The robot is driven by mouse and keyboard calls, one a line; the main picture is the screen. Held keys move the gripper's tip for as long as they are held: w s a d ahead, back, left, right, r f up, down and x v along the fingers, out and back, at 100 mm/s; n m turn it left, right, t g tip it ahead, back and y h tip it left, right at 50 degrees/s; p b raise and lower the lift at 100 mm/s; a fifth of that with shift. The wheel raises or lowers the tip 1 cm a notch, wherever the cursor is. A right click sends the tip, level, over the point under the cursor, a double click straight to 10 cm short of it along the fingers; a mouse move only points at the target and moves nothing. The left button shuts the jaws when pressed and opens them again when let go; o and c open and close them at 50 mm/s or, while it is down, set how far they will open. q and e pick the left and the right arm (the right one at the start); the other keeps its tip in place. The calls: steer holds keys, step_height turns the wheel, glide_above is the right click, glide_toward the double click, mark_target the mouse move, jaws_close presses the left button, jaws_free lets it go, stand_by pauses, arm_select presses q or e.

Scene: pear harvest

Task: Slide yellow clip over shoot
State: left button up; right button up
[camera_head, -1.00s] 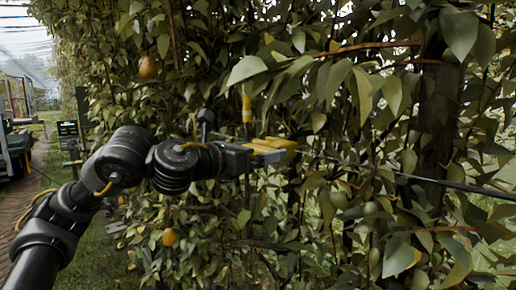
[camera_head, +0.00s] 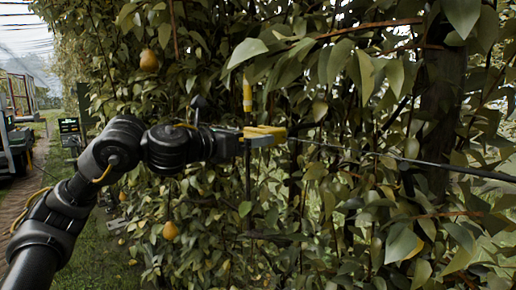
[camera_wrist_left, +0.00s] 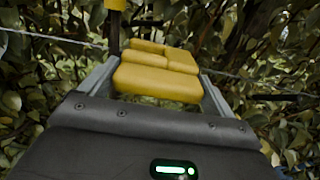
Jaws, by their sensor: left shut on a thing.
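My left gripper (camera_head: 264,141) comes in from the left, among the leaves, and is shut on the yellow clip (camera_head: 262,131). In the left wrist view, the blocky clip (camera_wrist_left: 158,84) sits between the two grey fingers. A thin dark upright stem (camera_head: 248,175) with a yellow upper section (camera_head: 247,95) stands beside the clip; it may be the shoot. In the left wrist view, this stem (camera_wrist_left: 114,38) passes close to the clip's far left side. I cannot tell whether they touch. My right gripper is not in view.
Dense foliage surrounds the gripper. A thin wire (camera_head: 335,147) runs right toward a dark trunk (camera_head: 440,115). Pears hang at upper left (camera_head: 149,61) and lower left (camera_head: 170,230). A grassy path (camera_head: 70,215) lies open at the left.

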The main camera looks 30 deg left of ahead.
arm_select(q)
steer(key=a, duration=0.2)
steer(key=w+a, duration=0.1)
steer(key=a, duration=0.1)
steer(key=shift+w+b, duration=0.2)
steer(key=shift+b, duration=0.1)
steer(key=shift+r, duration=0.15)
steer(key=o, duration=1)
steer(key=shift+o, duration=0.7)
steer(key=shift+a, duration=0.15)
steer(key=shift+s, duration=0.15)
steer(key=b+v, duration=0.2)
steer(key=v, duration=0.8)
steer(key=shift+s+b, duration=0.25)
steer(key=shift+b, duration=0.15)
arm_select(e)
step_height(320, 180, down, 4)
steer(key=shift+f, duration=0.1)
arm_select(q)
steer(key=shift+a, duration=0.1)
